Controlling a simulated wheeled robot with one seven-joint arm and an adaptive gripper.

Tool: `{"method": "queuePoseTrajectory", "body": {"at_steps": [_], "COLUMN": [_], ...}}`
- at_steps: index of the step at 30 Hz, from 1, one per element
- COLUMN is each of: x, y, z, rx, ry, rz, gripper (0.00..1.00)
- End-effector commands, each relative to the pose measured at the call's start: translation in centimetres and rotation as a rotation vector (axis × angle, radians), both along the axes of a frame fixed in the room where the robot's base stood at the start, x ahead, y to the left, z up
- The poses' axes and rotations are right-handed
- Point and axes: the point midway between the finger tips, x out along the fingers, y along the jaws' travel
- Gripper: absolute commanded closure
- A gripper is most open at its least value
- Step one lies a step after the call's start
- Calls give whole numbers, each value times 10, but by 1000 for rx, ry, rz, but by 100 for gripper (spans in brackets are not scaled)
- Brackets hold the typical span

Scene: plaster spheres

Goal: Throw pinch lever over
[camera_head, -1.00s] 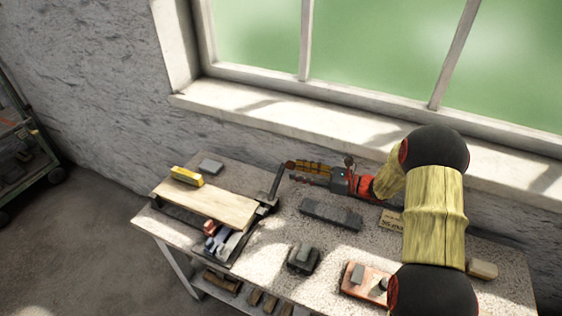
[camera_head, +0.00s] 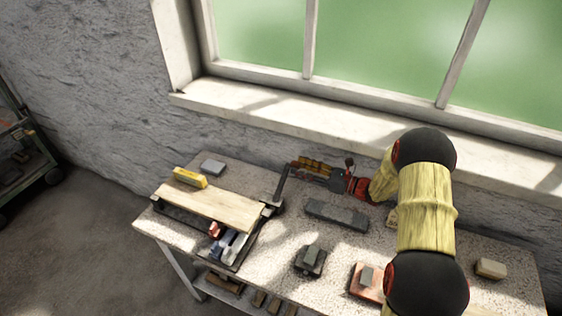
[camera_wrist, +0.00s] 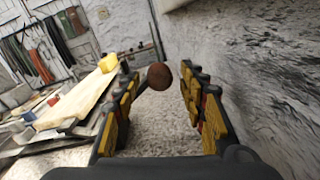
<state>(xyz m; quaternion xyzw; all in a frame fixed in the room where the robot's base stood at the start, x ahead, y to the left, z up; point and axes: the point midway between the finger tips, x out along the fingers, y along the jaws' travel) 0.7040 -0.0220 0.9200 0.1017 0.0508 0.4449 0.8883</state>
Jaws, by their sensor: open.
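The pinch lever (camera_head: 281,183) is a dark bar that rises at a slant from the right end of the board fixture. Its brown round knob (camera_wrist: 160,76) shows in the wrist view, in the gap between my fingertips or just beyond them; I cannot tell which. My gripper (camera_head: 293,168) reaches in from the right at the lever's upper end, fingers pointing left. It is open, with a finger on each side of the knob in the wrist view and a gap to both. In the head view the fingertips cover the knob.
A pale wooden board (camera_head: 215,208) lies on the fixture, with a yellow block (camera_head: 190,177) on it. A long grey block (camera_head: 336,213) lies in front of my gripper. Smaller blocks (camera_head: 310,260) stand nearer the front. The wall and window sill (camera_head: 300,125) are close behind.

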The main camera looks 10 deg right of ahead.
Motion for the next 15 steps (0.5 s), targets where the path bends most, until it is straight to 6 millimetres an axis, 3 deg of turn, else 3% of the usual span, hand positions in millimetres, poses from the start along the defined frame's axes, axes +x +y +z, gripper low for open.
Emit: {"method": "queuePoseTrajectory", "body": {"at_steps": [15], "x": [40], "y": [54], "z": [-1], "rx": [0], "ry": [-1], "rz": [2], "gripper": [58]}}
